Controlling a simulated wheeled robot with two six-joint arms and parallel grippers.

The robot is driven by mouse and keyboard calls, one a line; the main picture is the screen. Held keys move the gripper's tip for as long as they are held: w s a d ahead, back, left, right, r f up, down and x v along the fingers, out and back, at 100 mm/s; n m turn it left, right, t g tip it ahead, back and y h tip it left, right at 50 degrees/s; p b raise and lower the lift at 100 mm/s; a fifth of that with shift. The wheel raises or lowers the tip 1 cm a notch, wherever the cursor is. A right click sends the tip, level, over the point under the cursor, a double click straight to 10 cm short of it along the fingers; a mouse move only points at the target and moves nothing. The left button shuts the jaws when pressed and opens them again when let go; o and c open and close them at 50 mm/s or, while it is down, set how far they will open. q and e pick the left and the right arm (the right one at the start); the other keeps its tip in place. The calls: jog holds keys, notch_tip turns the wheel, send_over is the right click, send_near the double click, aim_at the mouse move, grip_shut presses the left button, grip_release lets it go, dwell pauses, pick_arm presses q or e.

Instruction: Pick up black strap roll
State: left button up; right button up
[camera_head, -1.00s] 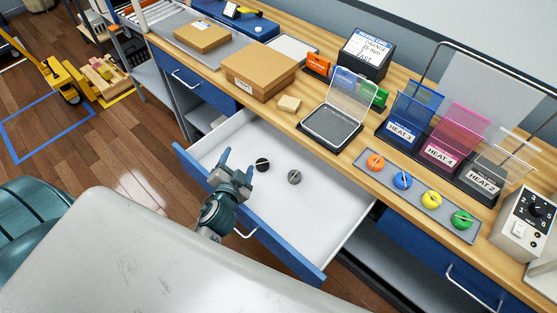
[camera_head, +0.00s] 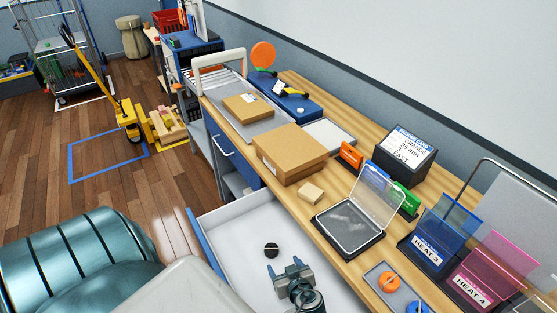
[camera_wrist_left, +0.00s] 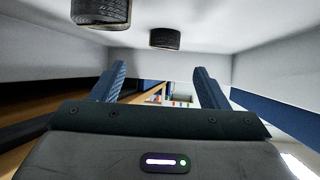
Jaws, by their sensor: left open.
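The black strap roll (camera_head: 271,249) lies on the white floor of the open drawer (camera_head: 235,228). My left gripper (camera_head: 286,266) is open and empty in the drawer area, just right of and nearer than the black roll in the head view. The left wrist view appears upside down, with the drawer floor at the top. It shows two dark rolls, a closer one (camera_wrist_left: 101,10) and a farther one (camera_wrist_left: 165,39), both outside the open fingers (camera_wrist_left: 160,84). I cannot tell there which is black. The grey roll is not visible in the head view. My right gripper is not in view.
The wooden bench (camera_head: 255,130) runs above the drawer and holds a large cardboard box (camera_head: 290,152), a small block (camera_head: 311,192) and a clear-lidded tray (camera_head: 350,225). The drawer's blue front (camera_head: 200,240) and side walls bound the space. The drawer floor left of the black roll is clear.

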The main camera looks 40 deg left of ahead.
aim_at(272, 250)
pick_arm(q)
jog(key=a, duration=0.1)
jog(key=a+f+p, duration=0.1)
jog(key=w+a, duration=0.1)
jog(key=shift+a+f, duration=0.2)
jog(key=shift+a, duration=0.2)
jog(key=shift+w+a+f+p, duration=0.25)
jog(key=shift+w+p, duration=0.05)
jog(key=shift+p, duration=0.05)
jog(key=p+x, duration=0.2)
jog(key=x, duration=0.1)
jog(key=shift+a+p, duration=0.4)
jog(key=shift+w+a+f, duration=0.3)
jog(key=shift+a+f, duration=0.1)
jog(key=shift+f, duration=0.05)
jog(key=c, duration=1.1)
